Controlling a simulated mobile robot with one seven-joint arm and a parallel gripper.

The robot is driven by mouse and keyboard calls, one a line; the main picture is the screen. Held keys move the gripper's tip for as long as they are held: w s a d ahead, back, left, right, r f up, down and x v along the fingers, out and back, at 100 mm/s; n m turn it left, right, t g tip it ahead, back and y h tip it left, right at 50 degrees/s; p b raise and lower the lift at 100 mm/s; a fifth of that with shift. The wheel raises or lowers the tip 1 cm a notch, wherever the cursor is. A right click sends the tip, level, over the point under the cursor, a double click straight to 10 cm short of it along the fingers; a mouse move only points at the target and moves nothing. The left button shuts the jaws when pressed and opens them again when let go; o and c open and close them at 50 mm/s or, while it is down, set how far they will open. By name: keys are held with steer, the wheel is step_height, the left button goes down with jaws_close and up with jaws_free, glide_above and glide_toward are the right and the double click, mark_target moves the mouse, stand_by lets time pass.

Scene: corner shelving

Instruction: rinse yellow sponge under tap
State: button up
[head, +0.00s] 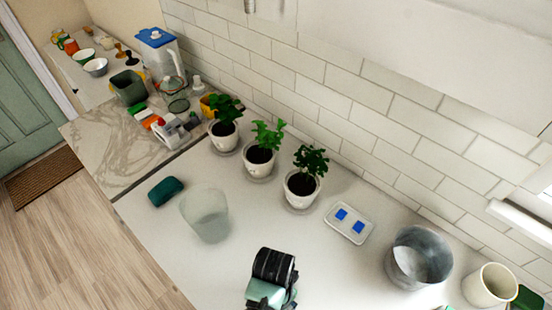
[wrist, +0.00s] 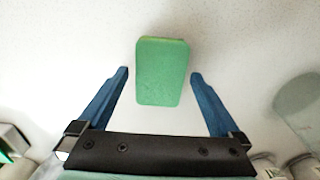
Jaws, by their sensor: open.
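No plainly yellow sponge shows in either view. In the wrist view, a green, rounded rectangular block (wrist: 162,72), which looks like a sponge with its green face towards the camera, lies on the white surface. My gripper (wrist: 160,78) is open, with one blue finger on each side of the block and a visible gap to each. In the head view my gripper (head: 268,292) is at the bottom centre over the counter, and I cannot make out the block there. A dark teal sponge-like object (head: 166,191) lies at the counter's left. No tap is in view.
A frosted cup (head: 205,214) stands left of my gripper. Several potted plants (head: 303,184) line the wall, beside a white tray with blue pieces (head: 348,223). A grey metal pot (head: 418,258) and a cream cup (head: 489,285) stand at the right.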

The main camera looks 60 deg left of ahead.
steer(key=shift+f, duration=0.7)
steer(key=shift+c, duration=0.3)
steer(key=c, duration=1.2)
step_height(320, 180, up, 10)
steer(key=b, duration=0.1)
steer(key=w+d+f+m+b, duration=0.1)
steer(key=w+d+b, duration=0.1)
steer(key=w+d, duration=0.2)
steer(key=w+d+f+b, duration=0.2)
steer(key=w+d, duration=0.2)
steer(key=d, duration=0.4)
steer(key=w+d+f+m+b, duration=0.1)
steer(key=w+d+f+b, duration=0.1)
steer(key=w+d, duration=0.2)
steer(key=shift+w+d+f+m, duration=0.1)
steer(key=shift+w+d+m, duration=0.1)
steer(key=shift+d, duration=0.3)
steer(key=shift+w+d+f+m, duration=0.1)
steer(key=shift+w+d, duration=0.05)
steer(key=shift+d, duration=0.3)
